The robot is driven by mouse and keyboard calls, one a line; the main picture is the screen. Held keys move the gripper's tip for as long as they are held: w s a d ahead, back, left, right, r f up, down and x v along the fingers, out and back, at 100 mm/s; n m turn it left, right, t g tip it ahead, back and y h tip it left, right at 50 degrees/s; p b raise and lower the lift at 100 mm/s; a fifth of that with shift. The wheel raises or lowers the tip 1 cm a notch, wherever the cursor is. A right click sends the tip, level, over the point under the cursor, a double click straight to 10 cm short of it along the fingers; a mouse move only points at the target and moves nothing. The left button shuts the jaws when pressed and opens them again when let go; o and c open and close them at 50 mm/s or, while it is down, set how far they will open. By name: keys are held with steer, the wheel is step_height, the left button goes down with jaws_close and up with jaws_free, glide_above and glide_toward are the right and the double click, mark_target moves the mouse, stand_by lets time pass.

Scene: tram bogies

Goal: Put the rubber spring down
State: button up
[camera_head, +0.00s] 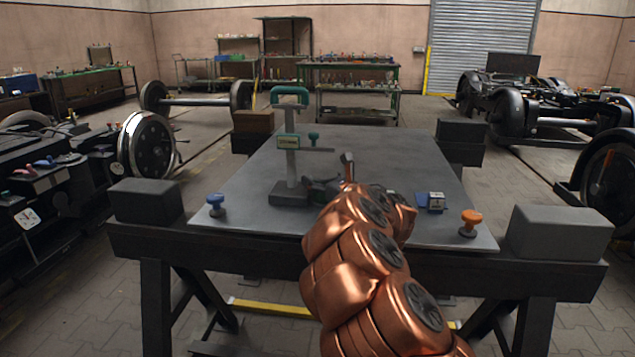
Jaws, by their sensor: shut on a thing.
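My copper-coloured arm reaches over the grey plate table (265,222) from the front. My gripper (325,187) is low over the middle of the plate, just right of the height gauge's base. It is small, dark and partly hidden by my own wrist. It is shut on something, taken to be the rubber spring. I cannot make out the spring's shape, or whether it touches the plate.
A height gauge (290,165) with a teal top stands close left of my gripper. The plate's back is mostly clear.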

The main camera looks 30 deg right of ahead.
steer(key=shift+f, duration=0.2)
steer(key=o, duration=1.8)
steer(key=shift+o, duration=0.2)
steer(key=shift+r, duration=0.1)
steer(key=shift+s+r, duration=0.1)
steer(key=shift+r, duration=0.05)
steer(key=s, duration=0.8)
steer(key=s+d, duration=0.1)
steer(key=s, duration=0.2)
steer(key=shift+s+d+p, duration=0.1)
steer(key=shift+s+p, duration=0.3)
